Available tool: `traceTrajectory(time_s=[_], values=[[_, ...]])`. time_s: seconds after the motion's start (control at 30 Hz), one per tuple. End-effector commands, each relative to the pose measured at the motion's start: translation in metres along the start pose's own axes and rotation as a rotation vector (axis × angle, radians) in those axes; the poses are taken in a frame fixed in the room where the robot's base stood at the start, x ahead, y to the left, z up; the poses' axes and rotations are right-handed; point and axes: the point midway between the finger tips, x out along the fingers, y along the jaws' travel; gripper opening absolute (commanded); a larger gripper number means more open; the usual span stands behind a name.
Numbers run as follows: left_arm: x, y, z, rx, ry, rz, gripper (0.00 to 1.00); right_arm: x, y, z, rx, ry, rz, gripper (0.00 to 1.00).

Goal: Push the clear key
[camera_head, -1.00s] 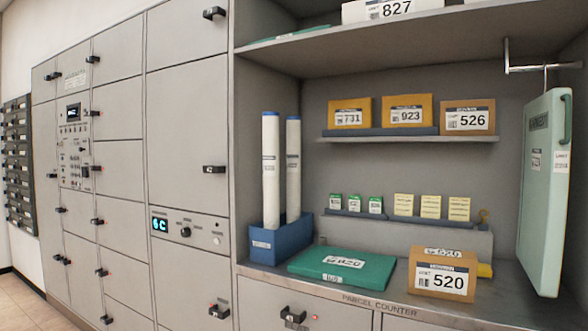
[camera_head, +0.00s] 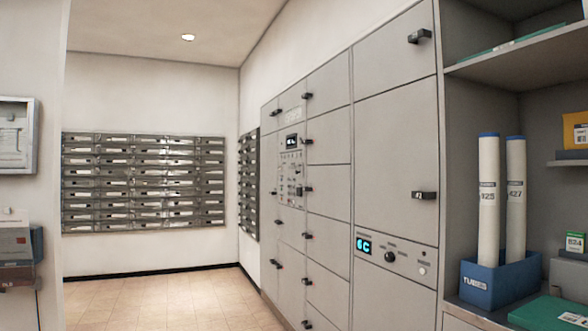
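A control panel (camera_head: 291,172) is set into the grey locker wall. It has a small dark screen (camera_head: 292,141) at its top and rows of small keys and fittings below. The keys are too small to read, so I cannot tell which is the clear key. A second, lower panel strip (camera_head: 405,258) has a lit blue display (camera_head: 364,245) reading 6C, a black knob (camera_head: 390,257) and a pale round button (camera_head: 422,270). Neither of my grippers shows in this view.
Grey locker doors (camera_head: 396,150) with black handles surround the panels. A bank of mailboxes (camera_head: 143,182) is on the far wall. Open tiled floor (camera_head: 165,298) lies at left. At right, a blue bin (camera_head: 498,279) holds two white tubes beside a green parcel (camera_head: 552,314).

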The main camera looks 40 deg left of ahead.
Motion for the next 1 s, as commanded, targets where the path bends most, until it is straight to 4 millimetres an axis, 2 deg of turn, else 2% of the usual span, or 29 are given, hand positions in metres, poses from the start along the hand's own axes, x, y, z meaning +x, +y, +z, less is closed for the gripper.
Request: traceTrajectory(time_s=[0.37, 0.7, 1.0], values=[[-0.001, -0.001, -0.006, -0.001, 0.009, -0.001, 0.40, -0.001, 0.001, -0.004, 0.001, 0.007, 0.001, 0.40], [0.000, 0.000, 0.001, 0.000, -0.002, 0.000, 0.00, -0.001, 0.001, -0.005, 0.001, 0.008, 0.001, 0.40], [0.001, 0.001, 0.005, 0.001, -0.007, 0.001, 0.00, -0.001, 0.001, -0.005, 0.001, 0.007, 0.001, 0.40]])
